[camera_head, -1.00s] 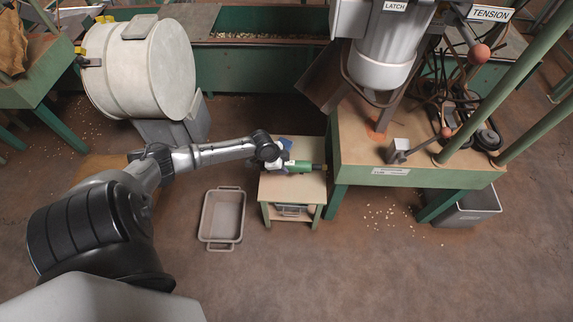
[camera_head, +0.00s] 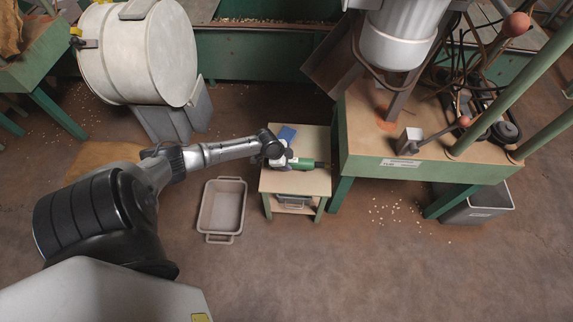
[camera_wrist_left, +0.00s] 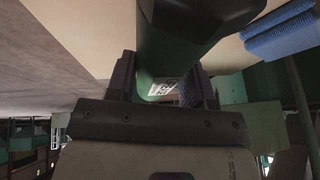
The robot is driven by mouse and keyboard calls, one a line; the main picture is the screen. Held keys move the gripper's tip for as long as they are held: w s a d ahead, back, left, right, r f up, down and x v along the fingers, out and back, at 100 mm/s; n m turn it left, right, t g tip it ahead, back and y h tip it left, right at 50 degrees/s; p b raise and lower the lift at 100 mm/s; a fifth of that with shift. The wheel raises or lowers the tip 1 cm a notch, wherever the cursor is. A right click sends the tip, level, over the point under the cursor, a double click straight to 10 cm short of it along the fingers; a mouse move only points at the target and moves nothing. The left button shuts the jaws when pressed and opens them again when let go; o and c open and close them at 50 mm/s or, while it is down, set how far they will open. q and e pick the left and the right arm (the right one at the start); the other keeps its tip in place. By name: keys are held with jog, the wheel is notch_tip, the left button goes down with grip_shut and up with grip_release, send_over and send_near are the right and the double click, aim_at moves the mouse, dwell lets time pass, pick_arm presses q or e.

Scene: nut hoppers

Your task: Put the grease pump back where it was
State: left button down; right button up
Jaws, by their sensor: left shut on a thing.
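The grease pump (camera_head: 304,164) is a green cylinder with a dark end. It lies level over the small wooden-topped side table (camera_head: 312,184), pointing right. My left gripper (camera_head: 287,161) is shut on its left part. In the left wrist view the green body (camera_wrist_left: 184,58) sits between the two dark fingers (camera_wrist_left: 163,88), with a white label near the grip. Whether the pump touches the tabletop or hangs just above it I cannot tell. My right gripper is not in view.
A grey tray (camera_head: 222,206) is on the floor to the left. The green-legged machine bench (camera_head: 430,172) stands close on the right. Floor in front is clear.

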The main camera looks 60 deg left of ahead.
pick_arm(q)
jog(key=shift+d+f, duration=0.1)
jog(key=shift+f, duration=0.7)
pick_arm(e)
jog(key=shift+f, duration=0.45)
pick_arm(q)
jog(key=c, duration=1)
grip_release()
jog(key=shift+f, duration=0.1)
jog(key=o, duration=0.5)
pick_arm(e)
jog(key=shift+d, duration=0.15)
